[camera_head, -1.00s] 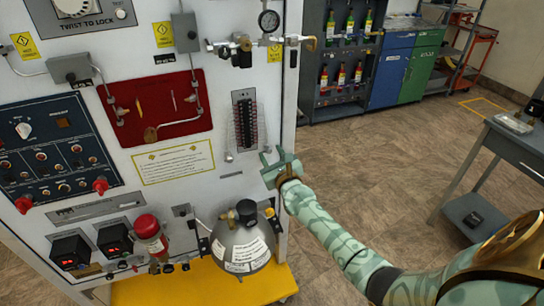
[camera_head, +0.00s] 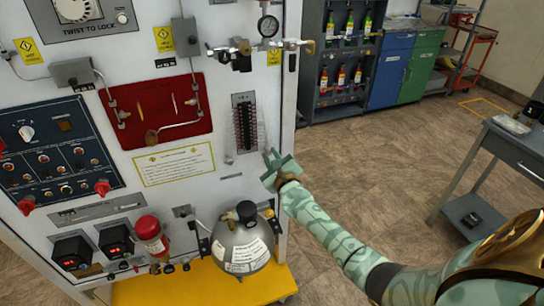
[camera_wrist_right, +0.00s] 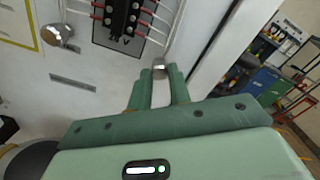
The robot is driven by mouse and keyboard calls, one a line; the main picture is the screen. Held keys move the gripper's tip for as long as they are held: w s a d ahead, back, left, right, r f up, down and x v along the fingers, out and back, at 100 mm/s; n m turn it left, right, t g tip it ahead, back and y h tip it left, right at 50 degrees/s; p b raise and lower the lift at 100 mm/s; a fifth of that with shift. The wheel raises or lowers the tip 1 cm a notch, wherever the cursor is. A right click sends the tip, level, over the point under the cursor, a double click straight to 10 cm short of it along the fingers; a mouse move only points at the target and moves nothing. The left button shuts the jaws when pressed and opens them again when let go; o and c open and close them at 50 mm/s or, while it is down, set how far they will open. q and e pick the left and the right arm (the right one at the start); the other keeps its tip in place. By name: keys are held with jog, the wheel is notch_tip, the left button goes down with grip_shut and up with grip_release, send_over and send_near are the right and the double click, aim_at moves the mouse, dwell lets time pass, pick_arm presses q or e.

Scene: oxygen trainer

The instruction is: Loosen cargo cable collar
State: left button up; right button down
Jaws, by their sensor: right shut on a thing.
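My right gripper (camera_head: 271,154) is at the right edge of the white panel, just below and right of the black terminal block. In the right wrist view, its green fingers (camera_wrist_right: 160,78) are shut on a small silver collar (camera_wrist_right: 159,70) at the tips. The collar is below the terminal block (camera_wrist_right: 125,15), which has thin red-tipped wires along both sides. The block also shows in the head view (camera_head: 245,124). The collar itself cannot be made out in the head view. My left gripper is not in view.
A round metal knob (camera_wrist_right: 57,35) sits on the panel left of the block. Below the gripper stands a grey tank (camera_head: 242,243) on a yellow base (camera_head: 190,288). A grey side table (camera_head: 515,150) stands at the right. The floor between is clear.

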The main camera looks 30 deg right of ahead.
jog(key=n+p, duration=0.1)
jog(key=n, duration=0.3)
jog(key=shift+n, duration=0.4)
jog(key=n+p, duration=0.2)
jog(key=n, duration=0.3)
jog(key=n+p, duration=0.1)
jog(key=n, duration=0.4)
jog(key=shift+n+p, duration=0.3)
jog(key=shift+n, duration=0.1)
jog(key=n, duration=0.4)
jog(key=shift+p, duration=0.4)
jog(key=shift+n, duration=0.4)
jog(key=c, duration=1.3)
grip_release()
